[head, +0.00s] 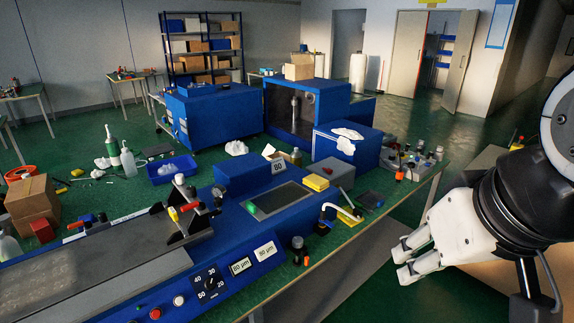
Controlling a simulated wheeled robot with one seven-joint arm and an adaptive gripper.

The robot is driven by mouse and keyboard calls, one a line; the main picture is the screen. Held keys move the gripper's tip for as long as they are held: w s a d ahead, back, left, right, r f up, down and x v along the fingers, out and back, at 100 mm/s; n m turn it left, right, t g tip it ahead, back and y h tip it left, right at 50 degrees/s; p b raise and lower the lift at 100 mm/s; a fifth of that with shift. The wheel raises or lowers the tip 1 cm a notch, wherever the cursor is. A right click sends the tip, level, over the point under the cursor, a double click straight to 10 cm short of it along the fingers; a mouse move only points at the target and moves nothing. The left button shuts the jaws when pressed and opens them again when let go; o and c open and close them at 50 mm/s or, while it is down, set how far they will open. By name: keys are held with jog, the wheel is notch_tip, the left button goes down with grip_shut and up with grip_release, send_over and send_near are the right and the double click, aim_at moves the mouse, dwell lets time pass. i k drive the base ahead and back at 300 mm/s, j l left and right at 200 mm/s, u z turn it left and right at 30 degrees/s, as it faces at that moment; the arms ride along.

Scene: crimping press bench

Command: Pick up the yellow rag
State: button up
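A second yellow patch (347,219) lies at the front edge beside a blue-and-white handled tool; I cannot tell which of the two is the rag. My gripper (400,266) is at the right, beyond the bench's front edge and apart from both. Its two white fingers show a gap between them, and I see nothing held.
A blue press (215,262) with dials and a grey plate fills the front left. A blue box with a white cloth (345,143) stands behind the grey box (335,172). Small bottles and parts (412,160) crowd the bench's right end. Open floor lies beyond.

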aim_at(315, 182)
jog(key=u, duration=1.2)
jog(key=z, duration=1.2)
jog(key=i+l, duration=0.5)
jog(key=i+l+u, duration=0.1)
jog(key=i+l, duration=0.4)
jog(key=l, duration=0.15)
jog(key=i+l, duration=0.35)
jog(key=i, duration=0.15)
jog(key=i+l, duration=0.35)
jog(key=i, duration=0.15)
